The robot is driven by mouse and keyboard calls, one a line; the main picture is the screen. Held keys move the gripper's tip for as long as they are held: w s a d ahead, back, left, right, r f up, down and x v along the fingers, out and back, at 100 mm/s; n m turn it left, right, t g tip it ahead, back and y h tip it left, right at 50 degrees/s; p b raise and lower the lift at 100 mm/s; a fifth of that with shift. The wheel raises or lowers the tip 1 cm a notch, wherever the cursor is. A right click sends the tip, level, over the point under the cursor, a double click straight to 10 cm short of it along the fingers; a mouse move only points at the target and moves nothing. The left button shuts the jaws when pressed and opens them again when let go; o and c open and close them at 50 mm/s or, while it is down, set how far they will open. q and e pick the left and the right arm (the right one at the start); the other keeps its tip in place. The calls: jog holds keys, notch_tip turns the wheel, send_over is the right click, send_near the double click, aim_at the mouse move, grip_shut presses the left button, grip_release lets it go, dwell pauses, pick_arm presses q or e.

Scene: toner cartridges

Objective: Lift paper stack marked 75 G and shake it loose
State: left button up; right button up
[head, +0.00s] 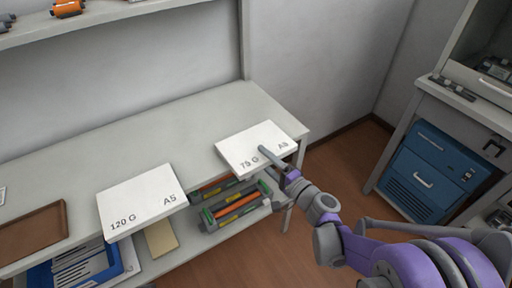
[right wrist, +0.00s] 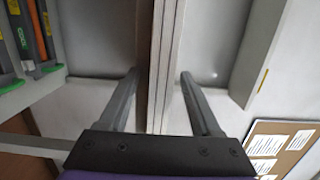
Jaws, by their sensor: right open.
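The white paper stack marked 75 G (head: 244,147) lies flat at the right end of the grey table, its near edge by the table's front. My right gripper (head: 268,155) reaches that near edge from the right, with one finger visible over the stack's top and the other hidden. In the right wrist view, the layered edge of the stack (right wrist: 168,45) runs between the two spread fingers of the gripper (right wrist: 160,74). The fingers look apart from the stack, one on each side. My left gripper does not show.
Another white stack marked 120 G (head: 140,200) lies on the table to the left, beside a brown tray (head: 35,232). A grey rack of coloured cartridges (head: 235,205) sits on the lower shelf. A blue cabinet (head: 435,172) stands at the right. The table between the stacks is clear.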

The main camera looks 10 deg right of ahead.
grip_shut()
jog(key=shift+r, duration=0.1)
dwell(0.4)
notch_tip(320, 180, up, 10)
jog(key=p, duration=0.3)
dwell(0.3)
